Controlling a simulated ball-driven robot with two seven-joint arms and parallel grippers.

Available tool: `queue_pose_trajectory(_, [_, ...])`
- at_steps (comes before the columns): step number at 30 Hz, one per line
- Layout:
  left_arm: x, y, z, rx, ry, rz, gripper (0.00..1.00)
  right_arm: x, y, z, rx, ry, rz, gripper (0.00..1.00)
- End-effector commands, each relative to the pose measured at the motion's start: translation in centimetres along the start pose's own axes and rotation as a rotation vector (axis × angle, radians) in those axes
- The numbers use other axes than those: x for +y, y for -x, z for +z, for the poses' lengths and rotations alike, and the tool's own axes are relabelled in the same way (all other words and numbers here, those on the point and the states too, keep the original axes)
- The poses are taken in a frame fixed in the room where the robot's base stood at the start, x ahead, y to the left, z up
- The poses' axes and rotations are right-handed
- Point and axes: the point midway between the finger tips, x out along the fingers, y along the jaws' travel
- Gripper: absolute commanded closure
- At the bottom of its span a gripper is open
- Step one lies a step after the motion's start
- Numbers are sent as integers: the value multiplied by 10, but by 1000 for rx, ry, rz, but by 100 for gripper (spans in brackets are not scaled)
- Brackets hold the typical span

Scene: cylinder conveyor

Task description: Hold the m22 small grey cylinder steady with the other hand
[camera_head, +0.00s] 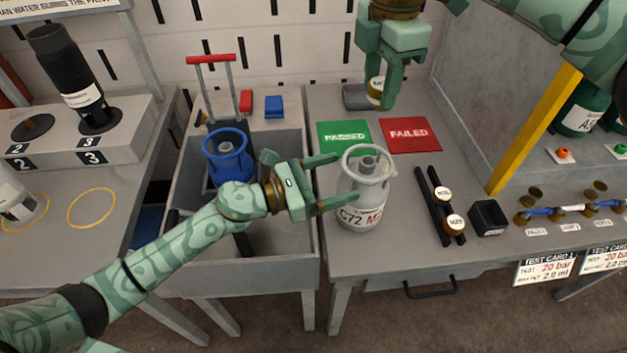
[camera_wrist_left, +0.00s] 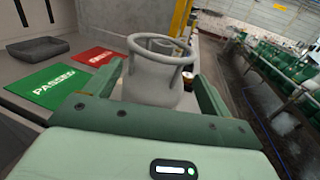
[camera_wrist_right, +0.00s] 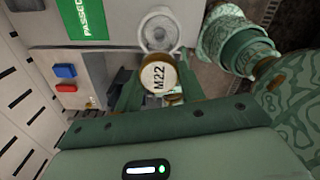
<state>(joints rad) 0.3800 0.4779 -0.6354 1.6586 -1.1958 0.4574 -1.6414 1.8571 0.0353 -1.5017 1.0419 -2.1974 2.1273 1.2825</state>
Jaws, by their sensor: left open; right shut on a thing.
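In the left wrist view the cylinder (camera_wrist_left: 155,80) shows between and beyond the fingers; contact is not clear. My right gripper (camera_head: 382,95) is shut on a brass piece with a round label (camera_head: 376,91), raised above the back of the bench. In the right wrist view the label (camera_wrist_right: 158,76) reads M22.
Green PASSED (camera_head: 344,137) and red FAILED (camera_head: 410,134) mats lie behind the cylinder. Black rails (camera_head: 433,203) with brass-rimmed discs and a small black box (camera_head: 488,217) are to its right. A blue cylinder (camera_head: 228,162) sits in the grey trough at left.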

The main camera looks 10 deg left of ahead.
Motion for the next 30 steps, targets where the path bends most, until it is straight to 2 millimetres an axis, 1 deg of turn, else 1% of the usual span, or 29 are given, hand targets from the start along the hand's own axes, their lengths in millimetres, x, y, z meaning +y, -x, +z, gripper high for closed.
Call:
queue_pose_trajectory(1, [0,-12,2,-3,0,-2,17,0,0,0,0,0,0,86])
queue_pose_trajectory(3, [0,-26,1,-3,2,0,17,0,0,0,0,0,0,86])
queue_pose_trajectory(6, [0,-45,2,-2,1,-1,17,0,0,0,0,0,0,86])
queue_pose_trajectory(10, [0,-62,1,-2,2,0,17,0,0,0,0,0,0,86])
queue_pose_trajectory(15, [0,-71,0,0,2,1,17,0,0,0,0,0,0,86])
queue_pose_trajectory(22, [0,-72,0,0,2,1,17,0,0,0,0,0,0,86])
queue_pose_trajectory(23, [0,-72,0,0,2,1,20,0,0,0,0,0,0,86])
queue_pose_trajectory(24, [0,-72,0,0,2,1,31,0,0,0,0,0,0,86])
queue_pose_trajectory(26, [0,-72,0,0,3,1,48,0,0,0,0,0,0,86])
queue_pose_trajectory(27, [0,-71,0,0,3,1,59,0,0,0,0,0,0,86])
queue_pose_trajectory(29, [0,-71,0,0,3,1,75,0,0,0,0,0,0,86])
queue_pose_trajectory(30, [0,-71,0,0,3,1,87,0,0,0,0,0,0,86])
